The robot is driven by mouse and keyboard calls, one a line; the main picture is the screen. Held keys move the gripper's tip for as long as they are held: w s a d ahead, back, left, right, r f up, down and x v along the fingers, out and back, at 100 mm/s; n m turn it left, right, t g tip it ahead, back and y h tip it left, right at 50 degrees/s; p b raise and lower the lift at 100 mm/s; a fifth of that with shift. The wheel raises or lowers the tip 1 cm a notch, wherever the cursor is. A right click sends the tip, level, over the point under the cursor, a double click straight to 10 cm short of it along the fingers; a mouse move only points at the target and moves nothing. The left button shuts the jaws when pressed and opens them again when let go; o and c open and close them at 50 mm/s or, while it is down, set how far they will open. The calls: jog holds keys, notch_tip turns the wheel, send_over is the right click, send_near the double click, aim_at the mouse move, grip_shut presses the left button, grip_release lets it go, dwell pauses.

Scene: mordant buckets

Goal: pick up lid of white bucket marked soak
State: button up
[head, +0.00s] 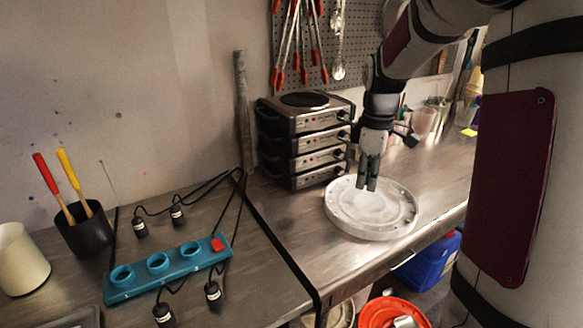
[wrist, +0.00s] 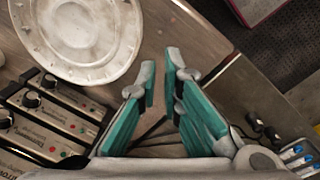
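A round white lid (head: 372,222) with a raised rim and small bumps lies flat on the metal counter. In the wrist view the lid (wrist: 75,35) fills the upper left, cut off by the frame. No "soak" mark is readable on it. My gripper (head: 367,187) points down, its fingertips overlapping the lid's far part in the head view. In the wrist view my gripper (wrist: 160,78) has its teal fingers parted with nothing between them, to the right of the lid and apart from it. The height above the counter is hard to tell.
Stacked hot plates (head: 305,140) stand close behind the lid. A teal power strip (head: 168,266) with cables lies left. Below the counter edge are an orange-red bucket (head: 372,308), a whitish bucket (head: 338,316) and a blue container (head: 430,263). Cups (head: 423,122) stand at the back right.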

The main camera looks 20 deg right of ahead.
jog(key=n, duration=0.2)
send_over(373, 231)
notch_tip(373, 231, down, 6)
jog(key=r, duration=0.1)
jog(key=shift+g, duration=0.3)
notch_tip(373, 231, down, 9)
jog(key=shift+d+f+p, duration=0.15)
jog(key=shift+f+p, duration=0.05)
jog(key=shift+p, duration=0.5)
notch_tip(373, 231, down, 5)
jog(key=shift+f+p, duration=0.1)
jog(key=shift+p, duration=0.4)
grip_shut()
jog(key=shift+w, duration=0.1)
